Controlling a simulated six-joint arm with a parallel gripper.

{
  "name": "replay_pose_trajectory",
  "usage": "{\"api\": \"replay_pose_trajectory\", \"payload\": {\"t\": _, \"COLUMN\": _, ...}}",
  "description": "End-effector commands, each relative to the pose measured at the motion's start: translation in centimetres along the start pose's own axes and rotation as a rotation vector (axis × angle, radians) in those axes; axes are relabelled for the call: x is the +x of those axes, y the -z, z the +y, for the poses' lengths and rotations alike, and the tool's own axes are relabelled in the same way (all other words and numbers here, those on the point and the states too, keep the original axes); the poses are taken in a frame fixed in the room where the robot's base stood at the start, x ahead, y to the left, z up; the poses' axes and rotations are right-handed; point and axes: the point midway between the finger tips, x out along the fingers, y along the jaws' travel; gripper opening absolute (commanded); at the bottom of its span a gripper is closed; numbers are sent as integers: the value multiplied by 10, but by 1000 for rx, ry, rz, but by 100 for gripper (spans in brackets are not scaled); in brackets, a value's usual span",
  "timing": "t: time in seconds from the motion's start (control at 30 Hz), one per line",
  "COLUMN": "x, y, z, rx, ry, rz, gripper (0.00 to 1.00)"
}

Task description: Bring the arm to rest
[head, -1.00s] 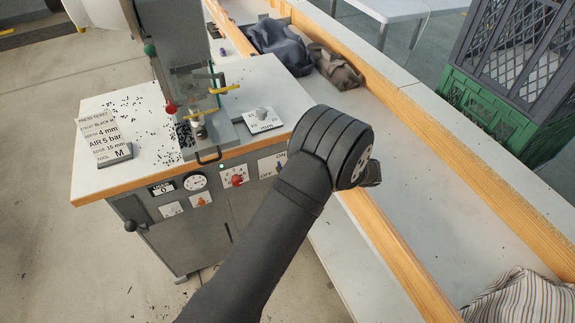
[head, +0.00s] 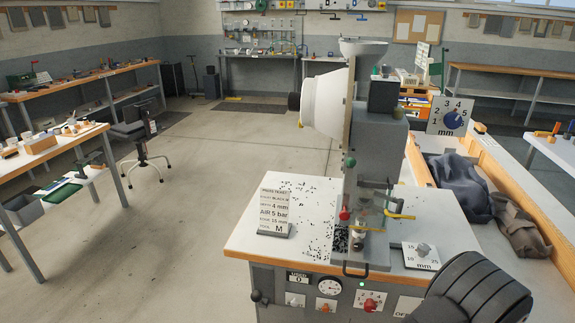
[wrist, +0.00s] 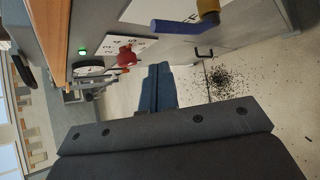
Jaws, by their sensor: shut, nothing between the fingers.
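My gripper (wrist: 158,88) shows in the wrist view with its dark fingers together and nothing between them. It hangs in the air in front of the press cabinet, clear of what I can see. In the head view only a dark rounded part of my arm shows at the lower right; the fingers are out of that picture. The eyelet press (head: 375,150) stands on its bench with a white hopper, a green knob and a red knob. A press ticket (head: 274,212) stands on the bench top at left.
The cabinet front carries a gauge (head: 330,286), a red selector knob (head: 370,304) and a lit green lamp (wrist: 82,51). Black bits are scattered on the bench and on the floor (wrist: 225,80). Dark cloths (head: 460,188) lie in the trough at right.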

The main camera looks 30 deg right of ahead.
Motion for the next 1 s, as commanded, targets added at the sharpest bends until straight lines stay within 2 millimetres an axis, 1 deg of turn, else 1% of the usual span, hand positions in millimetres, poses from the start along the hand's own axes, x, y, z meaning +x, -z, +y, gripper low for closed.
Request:
{"api": "replay_pose_trajectory", "payload": {"t": 0.03, "x": 6, "y": -1, "z": 0, "rx": -23, "ry": 19, "rz": -15, "gripper": 0}}
{"api": "replay_pose_trajectory", "payload": {"t": 0.2, "x": 20, "y": -3, "z": -6, "rx": -107, "ry": 97, "rz": -61, "gripper": 0}}
{"api": "replay_pose_trajectory", "payload": {"t": 0.53, "x": 41, "y": 1, "z": -18, "rx": -247, "ry": 270, "rz": -96, "gripper": 0}}
{"api": "replay_pose_trajectory", "payload": {"t": 0.77, "x": 51, "y": 12, "z": -27, "rx": -329, "ry": 398, "rz": -72, "gripper": 0}}
{"api": "replay_pose_trajectory", "payload": {"t": 1.0, "x": 57, "y": 32, "z": -36, "rx": -404, "ry": 526, "rz": -5, "gripper": 0}}
